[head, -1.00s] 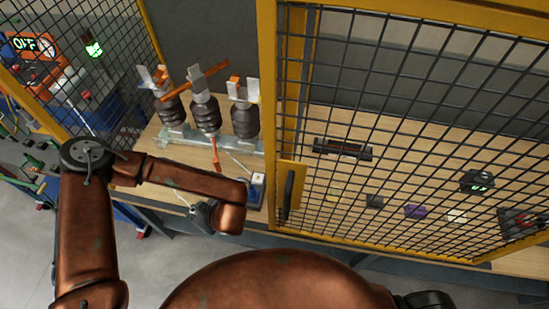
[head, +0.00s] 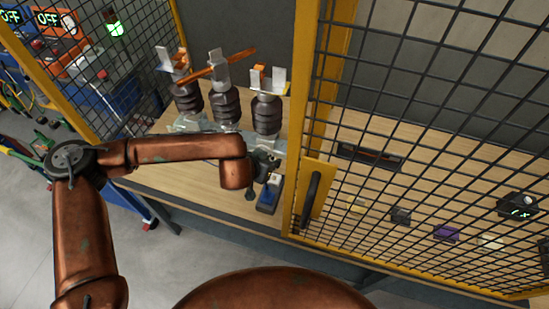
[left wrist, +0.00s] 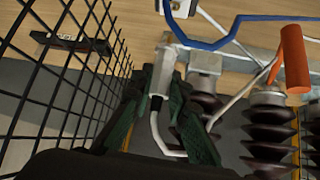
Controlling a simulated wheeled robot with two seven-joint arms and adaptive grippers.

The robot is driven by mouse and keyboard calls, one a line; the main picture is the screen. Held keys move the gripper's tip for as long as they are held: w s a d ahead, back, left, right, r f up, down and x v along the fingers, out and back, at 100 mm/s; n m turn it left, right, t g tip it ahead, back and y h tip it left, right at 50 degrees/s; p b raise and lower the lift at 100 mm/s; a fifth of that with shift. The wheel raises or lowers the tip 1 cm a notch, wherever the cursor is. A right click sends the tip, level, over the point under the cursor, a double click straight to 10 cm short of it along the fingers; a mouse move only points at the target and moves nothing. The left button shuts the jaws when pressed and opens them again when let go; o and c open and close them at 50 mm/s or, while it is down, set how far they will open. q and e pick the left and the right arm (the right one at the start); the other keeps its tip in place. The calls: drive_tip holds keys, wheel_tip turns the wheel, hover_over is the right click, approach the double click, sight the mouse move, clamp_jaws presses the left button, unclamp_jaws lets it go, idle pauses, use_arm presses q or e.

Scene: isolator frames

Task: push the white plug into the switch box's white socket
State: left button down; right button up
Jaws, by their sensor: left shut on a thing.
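The white plug (left wrist: 162,75) is between the dark green fingers of my left gripper (left wrist: 160,88) in the left wrist view, with a white cable (left wrist: 156,130) bending away from it. In the head view my left gripper (head: 262,163) is just behind the blue switch box (head: 267,199), near the foot of the right insulator; the plug cannot be made out there. A small white part (head: 275,179), perhaps the socket, shows at the box's back end. In the wrist view a white part (left wrist: 182,8) lies beyond the plug, apart from it. My right gripper is out of view.
Several brown insulators (head: 266,115) with an orange lever (head: 220,66) stand close behind the gripper. A yellow-framed mesh door (head: 310,200) with a dark handle stands just right of the box. In the wrist view an orange handle (left wrist: 295,60) and blue cable (left wrist: 215,45) are near.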

use_arm(q)
drive_tip(key=shift+w+d+r+m+h, duration=0.3)
drive_tip(key=shift+w+d+r+m, duration=0.1)
drive_tip(key=shift+r, duration=0.1)
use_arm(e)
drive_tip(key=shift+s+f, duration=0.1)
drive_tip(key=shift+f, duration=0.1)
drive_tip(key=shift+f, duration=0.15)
use_arm(q)
drive_tip(key=shift+f+b, duration=0.15)
drive_tip(key=shift+b, duration=0.25)
drive_tip(key=shift+f+b, duration=2)
drive_tip(key=shift+f, duration=0.75)
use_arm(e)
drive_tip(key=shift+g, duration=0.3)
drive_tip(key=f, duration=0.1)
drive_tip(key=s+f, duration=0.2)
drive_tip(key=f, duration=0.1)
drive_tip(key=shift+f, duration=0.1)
use_arm(q)
drive_tip(key=shift+a+b, duration=0.1)
drive_tip(key=shift+b, duration=0.35)
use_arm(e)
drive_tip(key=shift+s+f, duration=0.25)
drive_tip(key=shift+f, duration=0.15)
